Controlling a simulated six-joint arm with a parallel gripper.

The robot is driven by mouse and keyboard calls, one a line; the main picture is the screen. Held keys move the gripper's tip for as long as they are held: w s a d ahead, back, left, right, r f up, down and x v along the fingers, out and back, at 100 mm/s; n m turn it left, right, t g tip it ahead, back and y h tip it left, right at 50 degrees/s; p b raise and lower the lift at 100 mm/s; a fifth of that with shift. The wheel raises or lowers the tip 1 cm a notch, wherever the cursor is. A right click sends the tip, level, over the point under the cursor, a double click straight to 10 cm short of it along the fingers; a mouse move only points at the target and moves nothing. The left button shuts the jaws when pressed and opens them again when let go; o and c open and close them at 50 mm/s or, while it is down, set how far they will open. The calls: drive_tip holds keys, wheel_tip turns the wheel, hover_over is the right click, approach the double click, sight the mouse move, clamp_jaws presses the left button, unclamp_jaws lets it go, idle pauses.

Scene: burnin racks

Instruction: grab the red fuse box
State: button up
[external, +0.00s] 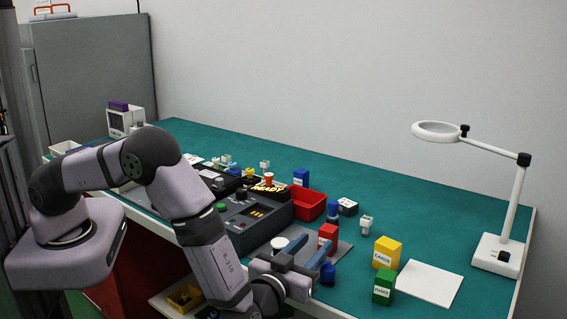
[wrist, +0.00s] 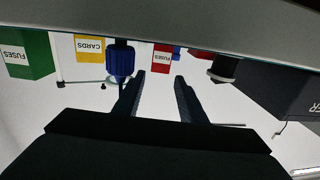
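The red fuse box (external: 328,234) stands on the grey mat near the front of the bench, with a white label on its front. In the wrist view the red fuse box (wrist: 162,56) appears upside down, ahead of my fingers and between their lines. My gripper (external: 314,246) is low at the bench's front edge, its fingers pointing toward the box. My gripper (wrist: 160,77) is open, with nothing between its fingers. Whether a finger touches the box cannot be told.
A blue knobbed item (external: 327,274) stands close beside my gripper; it also shows in the wrist view (wrist: 120,58). A yellow CARDS box (external: 387,252) and green FUSES box (external: 384,284) stand right. A dark tester (external: 250,222) and red bin (external: 309,205) lie left and behind.

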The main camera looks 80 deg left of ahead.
sight(325, 233)
drive_tip(key=p+x, duration=0.1)
drive_tip(key=x, duration=0.3)
drive_tip(key=shift+a+r+p, duration=0.1)
drive_tip(key=shift+a+p, duration=0.1)
drive_tip(key=shift+p, duration=0.15)
drive_tip(key=shift+x, duration=0.75)
drive_tip(key=c, duration=0.9)
